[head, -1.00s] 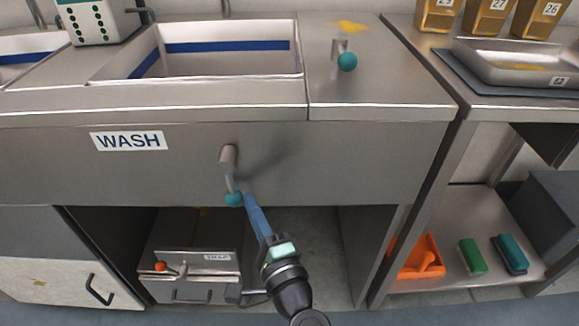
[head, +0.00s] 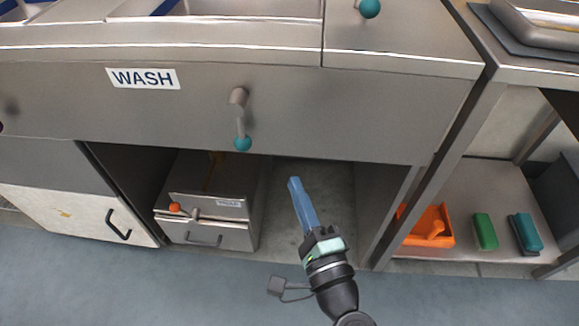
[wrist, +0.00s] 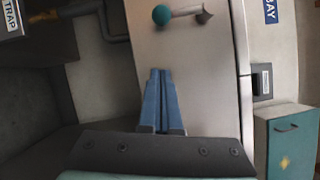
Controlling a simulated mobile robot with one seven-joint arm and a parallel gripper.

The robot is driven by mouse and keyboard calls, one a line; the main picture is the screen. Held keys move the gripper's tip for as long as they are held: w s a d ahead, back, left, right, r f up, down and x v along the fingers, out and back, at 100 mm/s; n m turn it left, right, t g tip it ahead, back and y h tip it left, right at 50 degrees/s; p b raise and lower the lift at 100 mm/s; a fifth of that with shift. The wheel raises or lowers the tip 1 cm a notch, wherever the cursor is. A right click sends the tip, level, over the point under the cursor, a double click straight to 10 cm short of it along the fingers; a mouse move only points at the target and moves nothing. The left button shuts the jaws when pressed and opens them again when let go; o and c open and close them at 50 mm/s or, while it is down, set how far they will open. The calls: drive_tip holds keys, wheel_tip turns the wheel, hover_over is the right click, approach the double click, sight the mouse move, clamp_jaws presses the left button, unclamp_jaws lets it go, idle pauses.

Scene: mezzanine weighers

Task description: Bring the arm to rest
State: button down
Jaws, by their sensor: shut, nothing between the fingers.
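My gripper (head: 294,183) has two long blue fingers lying together, with nothing between them. In the head view it points up and slightly left, in front of the open space under the wash sink. In the wrist view the blue fingers (wrist: 161,74) are side by side. A lever with a teal ball (head: 242,143) hangs down from the sink's front panel, up and left of the fingertips and apart from them. In the wrist view a lever with a teal ball (wrist: 162,15) is beyond the fingertips.
The steel sink front (head: 300,110) spans above my gripper. A metal box with an orange knob (head: 175,207) stands under it at left. At right a shelf (head: 470,190) holds an orange scoop (head: 433,228), a green block (head: 485,232) and a teal brush (head: 526,233). The floor (head: 200,290) is clear.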

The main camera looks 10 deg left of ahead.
drive_tip(key=shift+v, duration=0.85)
